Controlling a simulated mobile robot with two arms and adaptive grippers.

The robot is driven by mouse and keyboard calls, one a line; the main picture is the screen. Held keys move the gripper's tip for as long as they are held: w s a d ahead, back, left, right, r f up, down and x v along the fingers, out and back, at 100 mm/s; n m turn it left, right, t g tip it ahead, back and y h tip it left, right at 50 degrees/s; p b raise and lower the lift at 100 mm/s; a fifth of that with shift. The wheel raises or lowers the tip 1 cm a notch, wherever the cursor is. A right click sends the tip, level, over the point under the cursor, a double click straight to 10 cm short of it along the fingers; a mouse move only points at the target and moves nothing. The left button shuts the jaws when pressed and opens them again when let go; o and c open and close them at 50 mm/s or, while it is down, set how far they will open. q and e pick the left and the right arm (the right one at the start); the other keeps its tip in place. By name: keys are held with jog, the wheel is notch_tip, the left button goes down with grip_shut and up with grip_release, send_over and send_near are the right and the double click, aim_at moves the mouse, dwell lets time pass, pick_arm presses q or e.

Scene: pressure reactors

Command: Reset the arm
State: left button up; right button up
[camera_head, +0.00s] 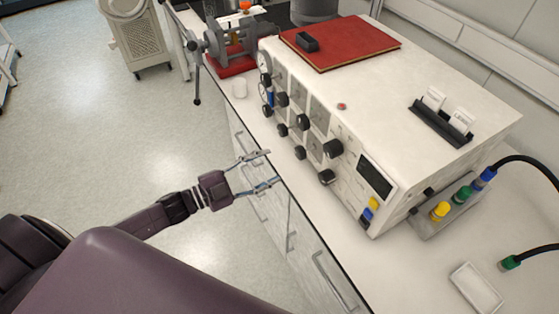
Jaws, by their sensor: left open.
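My left gripper (266,169) is open and empty. It shows in the head view in front of the bench's drawer fronts, just short of the bench edge. Its two thin fingers point right, towards the reactor unit. My left arm (165,211) comes in from the lower left. The white reactor unit (385,85) stands on the bench, with black knobs, gauges and a dark display on its front. The gripper looks apart from its knobs. My right gripper is not in view.
The white bench (340,262) has drawers with metal handles (335,280). A red book (345,42) lies on the unit. A red-based vise (232,50) stands at the back. A small white tray (475,288) lies at right. Open floor (75,110) is at left.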

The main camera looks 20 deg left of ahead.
pick_arm(q)
jog(key=shift+s+a, duration=0.25)
jog(key=shift+s, duration=0.05)
jog(key=shift+f, duration=0.1)
